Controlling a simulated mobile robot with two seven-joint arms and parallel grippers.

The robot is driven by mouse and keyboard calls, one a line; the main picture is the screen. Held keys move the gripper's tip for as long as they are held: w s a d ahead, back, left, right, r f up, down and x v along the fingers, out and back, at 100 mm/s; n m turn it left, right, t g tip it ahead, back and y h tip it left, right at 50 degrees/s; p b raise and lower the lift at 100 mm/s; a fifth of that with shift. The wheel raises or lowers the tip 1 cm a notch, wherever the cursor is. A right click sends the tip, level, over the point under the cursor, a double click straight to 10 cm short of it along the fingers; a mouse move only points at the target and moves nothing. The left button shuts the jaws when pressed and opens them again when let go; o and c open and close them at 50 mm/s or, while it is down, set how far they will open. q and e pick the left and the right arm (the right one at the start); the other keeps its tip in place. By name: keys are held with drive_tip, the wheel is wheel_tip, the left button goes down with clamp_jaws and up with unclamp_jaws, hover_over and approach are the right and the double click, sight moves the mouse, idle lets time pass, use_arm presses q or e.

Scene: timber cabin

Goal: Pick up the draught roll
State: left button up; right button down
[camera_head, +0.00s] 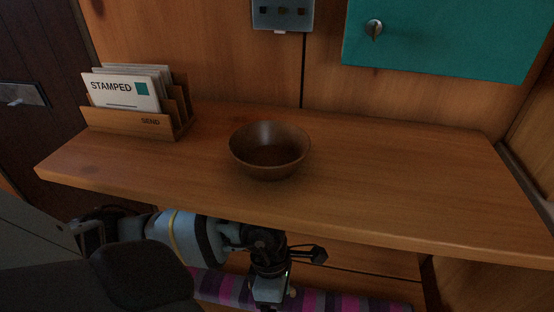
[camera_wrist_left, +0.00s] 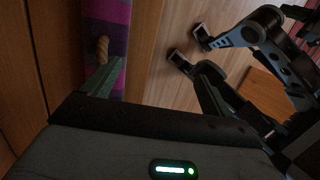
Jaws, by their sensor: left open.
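The draught roll is a long roll with purple, magenta and grey stripes. In the head view the roll (camera_head: 350,301) lies below the shelf's front edge, partly hidden by my left arm. In the left wrist view the roll (camera_wrist_left: 104,18) runs along the top left, with a tan twisted cord handle (camera_wrist_left: 102,48) on it. My left gripper (camera_head: 270,292) points down at the roll in the head view. In the left wrist view my left gripper (camera_wrist_left: 158,70) has its fingers apart with nothing between them. The handle is beyond the left finger.
The wooden shelf (camera_head: 400,190) overhangs my left arm. On it are a brown bowl (camera_head: 270,150) and a letter rack (camera_head: 125,118) with cards. A teal cabinet (camera_head: 450,40) hangs on the wall. Dark jointed parts (camera_wrist_left: 245,35) show at the wrist view's upper right.

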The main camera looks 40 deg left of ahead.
use_arm(q)
drive_tip(key=w+a+y, duration=0.1)
drive_tip(key=a, duration=0.1)
drive_tip(key=w+a+t+y+b, duration=0.1)
drive_tip(key=a, duration=0.1)
drive_tip(key=w+a+y, duration=0.1)
drive_tip(key=a, duration=0.1)
drive_tip(key=shift+w+f, duration=0.15)
drive_tip(key=shift+w, duration=0.15)
drive_tip(key=shift+w+a, duration=0.1)
drive_tip(key=shift+a, duration=0.05)
drive_tip(key=shift+f+b, duration=0.5)
drive_tip(key=shift+f, duration=0.8)
